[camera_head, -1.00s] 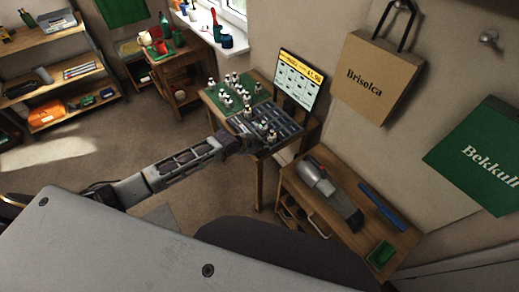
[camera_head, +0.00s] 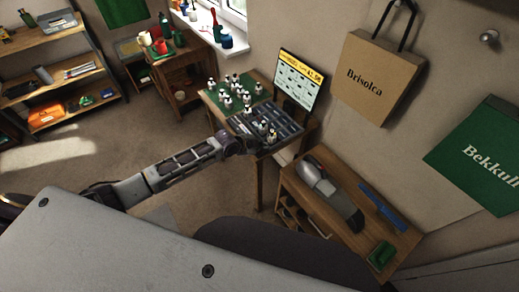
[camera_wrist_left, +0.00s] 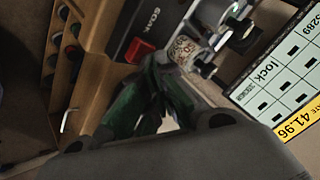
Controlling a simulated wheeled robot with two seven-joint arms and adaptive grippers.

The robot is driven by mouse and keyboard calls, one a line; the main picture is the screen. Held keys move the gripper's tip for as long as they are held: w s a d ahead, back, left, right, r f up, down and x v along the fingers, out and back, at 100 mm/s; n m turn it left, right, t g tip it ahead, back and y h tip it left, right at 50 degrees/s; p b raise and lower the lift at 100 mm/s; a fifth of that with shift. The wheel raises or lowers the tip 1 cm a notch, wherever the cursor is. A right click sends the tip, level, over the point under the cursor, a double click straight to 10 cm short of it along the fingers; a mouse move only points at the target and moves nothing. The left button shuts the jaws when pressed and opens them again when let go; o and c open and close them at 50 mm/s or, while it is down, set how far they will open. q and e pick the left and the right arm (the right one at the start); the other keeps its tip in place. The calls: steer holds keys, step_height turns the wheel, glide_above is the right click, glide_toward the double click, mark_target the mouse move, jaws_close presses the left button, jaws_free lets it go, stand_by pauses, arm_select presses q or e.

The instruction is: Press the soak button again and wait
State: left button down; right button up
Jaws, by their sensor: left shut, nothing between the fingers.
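The red soak button (camera_wrist_left: 138,50) shows in the left wrist view, below a dark plate with the word "SOAK". My left gripper (camera_wrist_left: 160,66) is shut and empty. Its fingertips are close to the button's lower right side; I cannot tell whether they touch it. In the head view my left gripper (camera_head: 248,143) is at the front left edge of the dark compartmented tray (camera_head: 285,126). The button cannot be made out there. A lit screen (camera_head: 299,81) stands behind the tray, and part of it shows in the wrist view (camera_wrist_left: 285,75). My right gripper is out of view.
Several white-and-black pieces stand on a green mat (camera_head: 218,107) and on the tray. A low wooden bench (camera_head: 318,229) at right holds a grey-and-red device (camera_head: 325,190), a blue bar (camera_head: 382,207) and a green tray (camera_head: 381,254). Open floor lies left of my arm.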

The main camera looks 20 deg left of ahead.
arm_select(q)
steer(key=shift+f, duration=0.45)
stand_by(0.7)
steer(key=shift+r, duration=0.15)
steer(key=shift+r+p, duration=0.75)
steer(key=shift+r, duration=0.15)
steer(key=shift+r+p, duration=2.25)
steer(key=shift+r, duration=0.3)
